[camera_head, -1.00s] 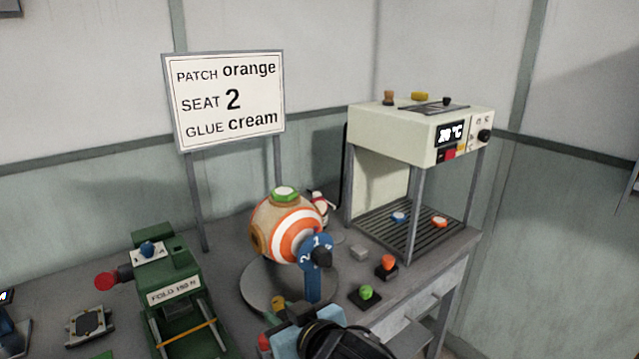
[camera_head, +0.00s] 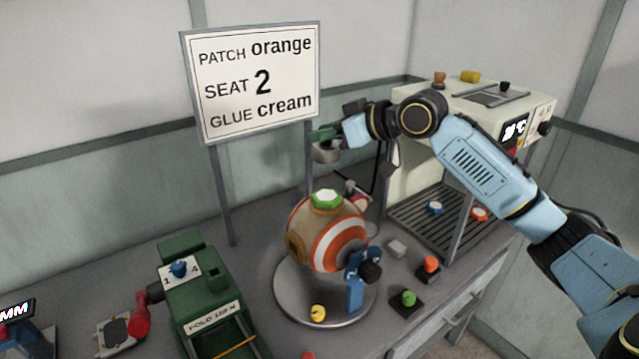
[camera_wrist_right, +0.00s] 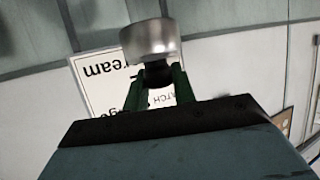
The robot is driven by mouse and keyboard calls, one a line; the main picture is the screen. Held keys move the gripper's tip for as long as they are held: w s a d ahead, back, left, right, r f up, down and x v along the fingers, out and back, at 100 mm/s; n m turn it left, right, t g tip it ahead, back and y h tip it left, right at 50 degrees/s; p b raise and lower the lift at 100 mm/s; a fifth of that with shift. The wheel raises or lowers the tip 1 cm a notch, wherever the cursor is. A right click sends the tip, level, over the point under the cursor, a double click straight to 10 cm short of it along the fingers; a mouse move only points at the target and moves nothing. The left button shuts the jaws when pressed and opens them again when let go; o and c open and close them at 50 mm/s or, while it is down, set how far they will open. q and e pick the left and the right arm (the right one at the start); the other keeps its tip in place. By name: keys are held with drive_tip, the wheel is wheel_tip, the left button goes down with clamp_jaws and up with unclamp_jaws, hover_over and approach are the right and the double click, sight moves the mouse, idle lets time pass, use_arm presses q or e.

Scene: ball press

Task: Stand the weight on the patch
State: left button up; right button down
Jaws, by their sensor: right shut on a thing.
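The weight (camera_head: 326,153) is a short silver-grey cylinder, held up in the air. It also shows large in the right wrist view (camera_wrist_right: 150,40). My right gripper (camera_head: 322,137) is shut on it; in the wrist view its green fingers (camera_wrist_right: 158,76) close on a dark neck of the weight. The striped orange, white and tan ball (camera_head: 330,235) sits on a round grey plate (camera_head: 290,307). A green-edged, pale-topped patch (camera_head: 327,198) lies on top of the ball. The weight is above the patch and apart from it. My left gripper is not in view.
The sign (camera_head: 255,85) stands behind the ball. The cream machine (camera_head: 405,165) is on the right, partly behind my right arm. A blue post (camera_head: 355,290) stands at the ball's front. The green press (camera_head: 205,295) is at front left. Small buttons (camera_head: 408,298) sit at right.

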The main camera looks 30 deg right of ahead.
sight(339, 152)
drive_tip(key=shift+d+r, duration=0.1)
drive_tip(key=shift+d, duration=0.05)
wheel_tip(339, 152, down, 5)
drive_tip(key=shift+f, duration=2.1)
drive_tip(key=shift+f, duration=0.15)
drive_tip(key=c, duration=1.1)
unclamp_jaws()
drive_tip(key=shift+c, duration=0.2)
